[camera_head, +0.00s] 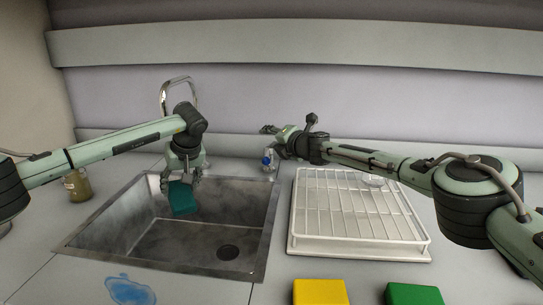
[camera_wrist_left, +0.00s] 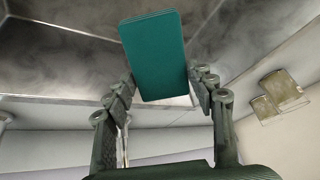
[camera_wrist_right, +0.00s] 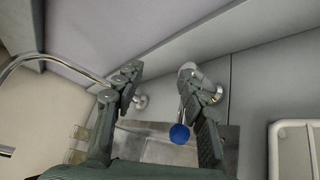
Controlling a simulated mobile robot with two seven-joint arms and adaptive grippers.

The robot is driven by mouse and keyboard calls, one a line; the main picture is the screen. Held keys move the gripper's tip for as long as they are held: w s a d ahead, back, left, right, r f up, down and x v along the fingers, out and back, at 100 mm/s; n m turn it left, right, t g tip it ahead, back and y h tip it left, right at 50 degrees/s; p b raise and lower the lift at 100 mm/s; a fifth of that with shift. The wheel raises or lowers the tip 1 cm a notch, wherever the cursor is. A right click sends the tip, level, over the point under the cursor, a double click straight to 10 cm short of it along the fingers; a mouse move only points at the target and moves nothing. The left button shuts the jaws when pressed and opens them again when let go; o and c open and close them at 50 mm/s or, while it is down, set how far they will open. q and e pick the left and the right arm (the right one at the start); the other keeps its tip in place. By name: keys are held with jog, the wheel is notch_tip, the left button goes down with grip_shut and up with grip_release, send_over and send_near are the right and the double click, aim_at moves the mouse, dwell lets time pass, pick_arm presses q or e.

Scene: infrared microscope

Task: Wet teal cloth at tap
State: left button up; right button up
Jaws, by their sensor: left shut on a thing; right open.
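The teal cloth (camera_head: 181,198) is a flat folded block hanging over the sink (camera_head: 190,243). My left gripper (camera_head: 183,176) is shut on its upper end; the left wrist view shows the cloth (camera_wrist_left: 155,55) between the fingers. The tap (camera_head: 178,82) is a curved chrome spout behind the sink; the cloth is below and in front of it. The tap's handle has a blue knob (camera_head: 267,160), also seen in the right wrist view (camera_wrist_right: 179,133). My right gripper (camera_wrist_right: 160,78) is open and empty, close to the handle, which appears by one finger. I see no water stream.
A yellow block (camera_head: 319,292) and a green block (camera_head: 413,294) lie in front. A blue spill (camera_head: 130,290) is on the front counter. Jars (camera_head: 78,186) stand left of the sink.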

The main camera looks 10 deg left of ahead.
jog(key=r, duration=0.4)
jog(key=shift+s+r, duration=0.1)
jog(key=shift+s, duration=0.15)
